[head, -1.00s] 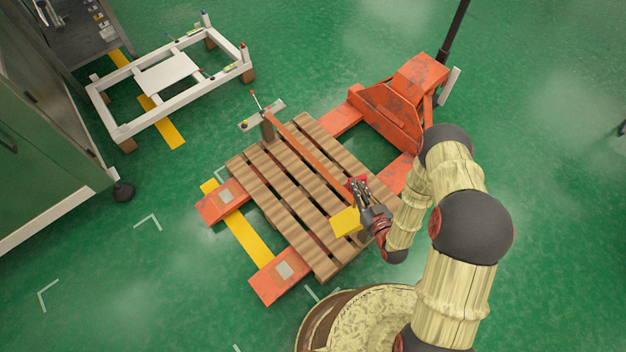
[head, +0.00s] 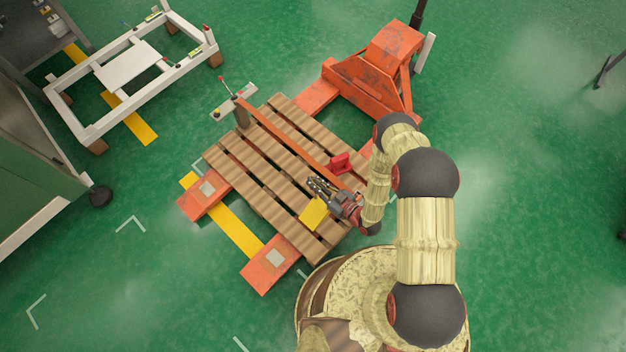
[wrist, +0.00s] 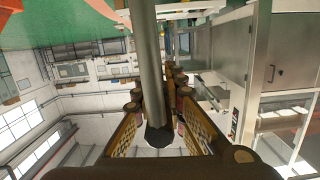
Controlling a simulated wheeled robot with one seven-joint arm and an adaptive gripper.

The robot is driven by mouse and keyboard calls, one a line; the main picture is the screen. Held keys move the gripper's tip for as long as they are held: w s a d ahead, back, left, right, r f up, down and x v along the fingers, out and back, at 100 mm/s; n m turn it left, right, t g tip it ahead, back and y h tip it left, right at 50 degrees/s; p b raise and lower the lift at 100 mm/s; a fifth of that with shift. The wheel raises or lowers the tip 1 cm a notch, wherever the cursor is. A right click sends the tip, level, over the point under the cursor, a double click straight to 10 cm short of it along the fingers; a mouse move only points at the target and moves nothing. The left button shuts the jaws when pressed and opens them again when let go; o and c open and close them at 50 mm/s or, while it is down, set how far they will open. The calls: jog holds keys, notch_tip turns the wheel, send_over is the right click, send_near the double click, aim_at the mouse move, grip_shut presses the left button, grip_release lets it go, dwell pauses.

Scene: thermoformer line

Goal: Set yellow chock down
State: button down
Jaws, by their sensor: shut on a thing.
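The yellow chock (head: 313,212) is a flat-faced yellow block beside my gripper in the head view, over the near right part of the wooden pallet (head: 232,164). I cannot tell whether it touches the slats. My gripper (head: 318,186) points left over the pallet. In the wrist view its fingers (wrist: 158,100) are closed around a grey round bar (wrist: 150,65); the yellow body of the chock is not clear there. From the head view, the held piece appears to be the chock.
A red block (head: 340,162) stands on the pallet just behind my gripper. A long orange bar (head: 285,138) crosses above the slats. An orange pallet jack (head: 375,75) stands behind, its forks under the pallet. A white frame (head: 130,70) stands back left. Green floor is open at right.

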jog(key=w+a+f+b, duration=0.6)
jog(key=w+a+f, duration=0.1)
jog(key=f, duration=0.4)
jog(key=shift+w+a+f+b, duration=0.35)
jog(key=shift+w, duration=0.1)
jog(key=c, duration=1.8)
grip_release()
jog(key=shift+s, duration=0.1)
jog(key=p+v, duration=0.4)
jog(key=v, duration=0.7)
jog(key=shift+s+d, duration=0.2)
jog(key=shift+d, duration=0.05)
jog(key=shift+s+d, duration=0.1)
jog(key=shift+s, duration=0.1)
